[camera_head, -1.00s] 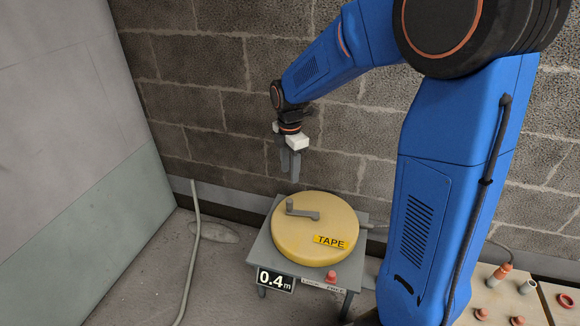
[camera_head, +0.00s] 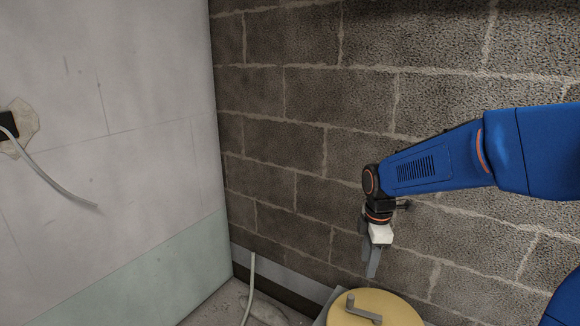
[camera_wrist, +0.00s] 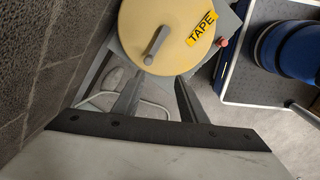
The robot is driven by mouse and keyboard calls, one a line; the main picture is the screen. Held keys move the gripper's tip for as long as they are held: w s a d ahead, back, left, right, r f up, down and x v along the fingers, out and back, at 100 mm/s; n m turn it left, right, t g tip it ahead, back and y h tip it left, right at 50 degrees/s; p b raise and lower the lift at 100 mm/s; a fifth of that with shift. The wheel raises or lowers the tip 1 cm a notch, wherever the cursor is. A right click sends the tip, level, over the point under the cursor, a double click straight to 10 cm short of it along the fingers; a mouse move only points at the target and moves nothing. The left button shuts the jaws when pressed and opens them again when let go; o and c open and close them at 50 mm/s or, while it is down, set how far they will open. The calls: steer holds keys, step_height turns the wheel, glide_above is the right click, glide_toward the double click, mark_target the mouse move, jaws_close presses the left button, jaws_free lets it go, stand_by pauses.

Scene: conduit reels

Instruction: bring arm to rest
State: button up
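My gripper (camera_head: 370,262) hangs fingers-down at the end of my blue arm, in front of the block wall and above the back-left side of the yellow tape reel (camera_head: 385,315). In the wrist view my gripper (camera_wrist: 159,78) has its two grey fingers apart with nothing between them. The yellow tape reel (camera_wrist: 150,20) with its grey crank and TAPE label lies beyond the fingertips. It is cut off at the bottom of the head view and at the top of the wrist view.
The block wall (camera_head: 310,130) stands close behind my gripper. A pale cable (camera_head: 250,285) rises from the floor near the corner. Another cable (camera_head: 60,187) hangs from a dark box (camera_head: 8,125) on the left wall. A red knob (camera_wrist: 222,42) is beside the reel.

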steer(key=s+d+r+m+t, duration=0.2)
steer(key=s+m, duration=0.6)
steer(key=s, duration=0.4)
steer(key=s+d+r+m+t, duration=0.2)
steer(key=s+d+r+m, duration=0.1)
steer(key=s+m, duration=0.6)
steer(key=s, duration=0.4)
steer(key=shift+d+r, duration=0.2)
steer(key=shift+d, duration=0.15)
steer(key=m+g, duration=0.2)
steer(key=g, duration=0.3)
glide_above(351, 295)
step_height(351, 295, down, 9)
step_height(351, 295, down, 17)
steer(key=shift+r, duration=0.15)
